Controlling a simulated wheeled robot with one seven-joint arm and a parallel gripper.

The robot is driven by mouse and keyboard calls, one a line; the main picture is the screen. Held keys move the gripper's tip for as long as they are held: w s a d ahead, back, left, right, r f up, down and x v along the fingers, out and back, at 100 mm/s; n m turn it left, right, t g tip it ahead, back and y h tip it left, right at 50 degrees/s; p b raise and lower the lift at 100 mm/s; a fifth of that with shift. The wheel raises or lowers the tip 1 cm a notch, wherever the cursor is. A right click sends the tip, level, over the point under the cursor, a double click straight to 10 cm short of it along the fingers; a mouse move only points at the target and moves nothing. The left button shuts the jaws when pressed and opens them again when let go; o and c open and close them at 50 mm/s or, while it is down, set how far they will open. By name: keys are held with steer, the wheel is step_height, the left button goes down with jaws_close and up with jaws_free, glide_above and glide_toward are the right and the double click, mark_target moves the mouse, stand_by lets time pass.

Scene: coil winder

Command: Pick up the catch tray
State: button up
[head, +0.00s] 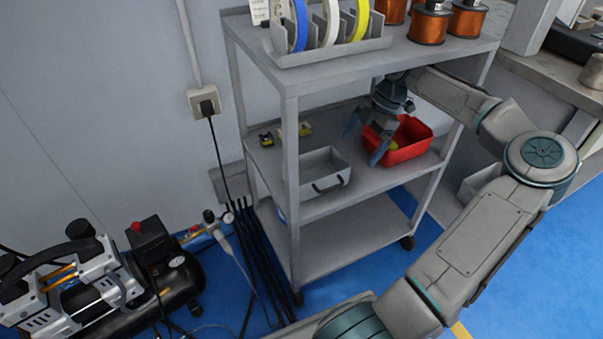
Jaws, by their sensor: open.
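My gripper (364,141) is open and reaches into the middle shelf of a grey cart. Its fingers point down at the left end of a red open bin (414,152); one finger overlaps the bin's near left corner in the picture, and I cannot tell whether they touch. A grey open tray (313,183) with a dark handle on its front stands on the same shelf, left of the bin and apart from the gripper. I cannot tell for sure which of the two is the catch tray. Something yellow shows at the bin's left end, partly hidden by the finger.
The cart's top shelf (300,77) is close above my wrist, and a front post (291,190) stands left of the grey tray. Small yellow-black items (266,139) lie at the shelf's back left. An air compressor (150,280) stands on the floor at left.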

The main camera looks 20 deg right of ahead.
steer(key=shift+w+f, duration=0.15)
steer(key=shift+w, duration=0.15)
steer(key=shift+a+f, duration=0.15)
steer(key=shift+a, duration=0.25)
steer(key=b, duration=0.5)
glide_above(314, 171)
steer(key=s, duration=0.3)
steer(key=shift+s, duration=0.15)
steer(key=b+x, duration=0.2)
steer(key=x, duration=0.3)
steer(key=shift+c, duration=0.3)
steer(key=c, duration=0.9)
